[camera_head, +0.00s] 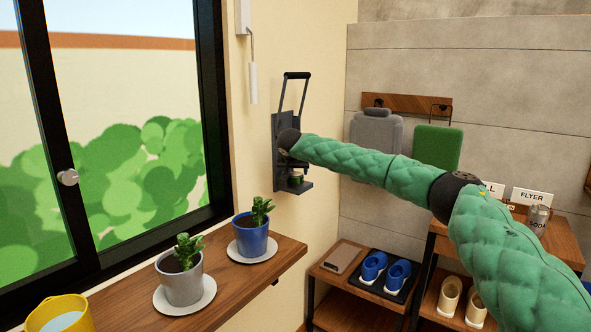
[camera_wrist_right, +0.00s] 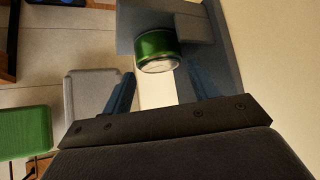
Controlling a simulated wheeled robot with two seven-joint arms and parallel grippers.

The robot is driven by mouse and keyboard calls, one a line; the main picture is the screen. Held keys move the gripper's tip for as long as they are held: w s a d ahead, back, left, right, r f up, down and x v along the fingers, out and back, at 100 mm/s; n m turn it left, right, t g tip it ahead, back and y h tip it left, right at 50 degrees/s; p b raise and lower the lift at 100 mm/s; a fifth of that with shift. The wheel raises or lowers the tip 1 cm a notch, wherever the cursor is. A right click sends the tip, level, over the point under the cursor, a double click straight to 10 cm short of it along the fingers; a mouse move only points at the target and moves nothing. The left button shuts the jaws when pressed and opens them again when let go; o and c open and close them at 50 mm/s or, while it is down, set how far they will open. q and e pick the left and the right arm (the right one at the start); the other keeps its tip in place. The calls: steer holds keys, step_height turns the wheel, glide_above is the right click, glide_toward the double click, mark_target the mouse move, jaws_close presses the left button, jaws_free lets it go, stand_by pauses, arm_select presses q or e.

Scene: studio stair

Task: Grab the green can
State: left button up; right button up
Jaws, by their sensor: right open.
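The green can (camera_head: 296,183) stands on the small shelf of a dark wall-mounted holder (camera_head: 307,186) beside the window. In the right wrist view the green can (camera_wrist_right: 158,43) shows its green side and pale metal end, just ahead of the gap between my fingers. My right gripper (camera_head: 293,167) is at the holder, above the can and partly hidden by my own wrist. In the right wrist view my right gripper (camera_wrist_right: 160,80) is open and empty, with a finger on each side of the gap. My left gripper is not in view.
A wooden sill (camera_head: 235,272) holds a blue potted plant (camera_head: 252,238), a grey potted plant (camera_head: 182,277) and a yellow cup (camera_head: 60,315). A soda can (camera_head: 538,216) stands on a shelf at right. A grey bag (camera_head: 376,133) and a green bag (camera_head: 437,146) hang behind my arm.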

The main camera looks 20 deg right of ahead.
steer(key=shift+x, duration=1.4)
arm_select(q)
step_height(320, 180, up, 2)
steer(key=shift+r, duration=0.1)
arm_select(e)
steer(key=shift+c, duration=0.2)
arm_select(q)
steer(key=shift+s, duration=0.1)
arm_select(e)
steer(key=c, duration=0.6)
